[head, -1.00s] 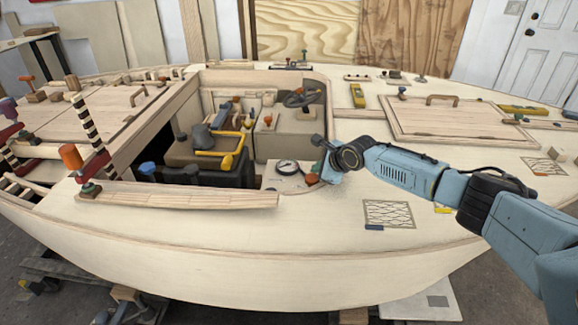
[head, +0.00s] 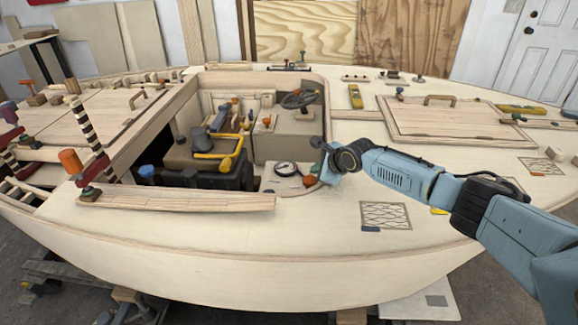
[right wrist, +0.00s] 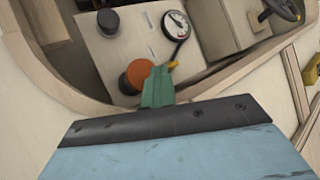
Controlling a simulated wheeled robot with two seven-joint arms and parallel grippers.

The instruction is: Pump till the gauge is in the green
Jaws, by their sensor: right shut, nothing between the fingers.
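The round gauge (head: 286,168) has a white face and dark rim and sits on a pale panel at the cockpit's near right corner. It also shows in the right wrist view (right wrist: 177,25), with a dark hose or stem below it; I cannot read its needle. An orange round knob (right wrist: 138,73) stands on the same panel, beside the gauge; it shows in the head view too (head: 310,181). I cannot tell if it is the pump's handle. My right gripper (right wrist: 158,88) has green fingers, shut and empty, just beside the knob; contact is unclear. My left gripper is out of view.
The cockpit's curved wooden rim (right wrist: 75,95) runs close to my right gripper. A dark knob (right wrist: 108,22) stands on the panel. A steering wheel (head: 299,98) and a yellow-handled machine (head: 217,155) lie farther in. The deck in front is mostly clear.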

